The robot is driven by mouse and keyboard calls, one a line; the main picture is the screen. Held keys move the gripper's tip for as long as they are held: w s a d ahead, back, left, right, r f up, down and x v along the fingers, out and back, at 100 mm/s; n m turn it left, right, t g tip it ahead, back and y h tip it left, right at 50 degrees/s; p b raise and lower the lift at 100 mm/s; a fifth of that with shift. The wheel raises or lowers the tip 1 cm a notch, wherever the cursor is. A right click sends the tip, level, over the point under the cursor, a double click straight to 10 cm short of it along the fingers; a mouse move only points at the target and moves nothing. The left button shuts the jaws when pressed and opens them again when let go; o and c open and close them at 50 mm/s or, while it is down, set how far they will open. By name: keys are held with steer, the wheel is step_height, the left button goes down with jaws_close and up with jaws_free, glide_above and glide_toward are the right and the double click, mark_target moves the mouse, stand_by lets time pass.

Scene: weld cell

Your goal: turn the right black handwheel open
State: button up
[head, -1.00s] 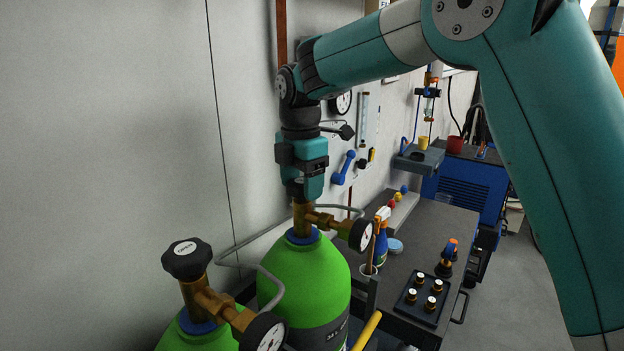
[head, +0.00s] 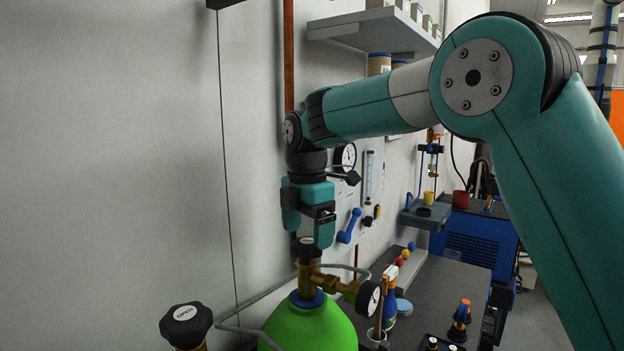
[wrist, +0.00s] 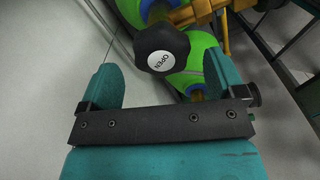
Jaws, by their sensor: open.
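The right black handwheel (head: 308,247) sits on the brass valve of the right green gas cylinder (head: 312,325). My gripper (head: 307,232) is open just above it, pointing down with its fingers spread. In the wrist view the handwheel (wrist: 162,48) shows ahead of the space between the two fingers, its white OPEN label upside down. Nothing is held. The left black handwheel (head: 186,325), also marked OPEN, stands lower left in the head view, apart from my gripper.
A pressure gauge (head: 368,298) sticks out to the right of the right valve. A grey hose (head: 262,300) curves between the cylinders. The pale wall (head: 120,150) is close behind. A bench (head: 440,285) with a spray bottle and small items stands to the right.

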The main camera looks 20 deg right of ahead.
mark_target(308, 240)
step_height(308, 240, up, 15)
steer(key=shift+f, duration=0.15)
steer(key=s+a+f+m+y+b, duration=0.1)
steer(key=s+f+m+y+b, duration=0.1)
steer(key=s+f+m, duration=0.5)
steer(key=s+a+f+m+y+b, duration=0.1)
steer(key=s+f+m+b, duration=0.3)
steer(key=s+f, duration=1.4)
steer(key=s+m+y, duration=0.1)
steer(key=s+m, duration=0.3)
steer(key=s, duration=0.2)
steer(key=shift+f, duration=0.1)
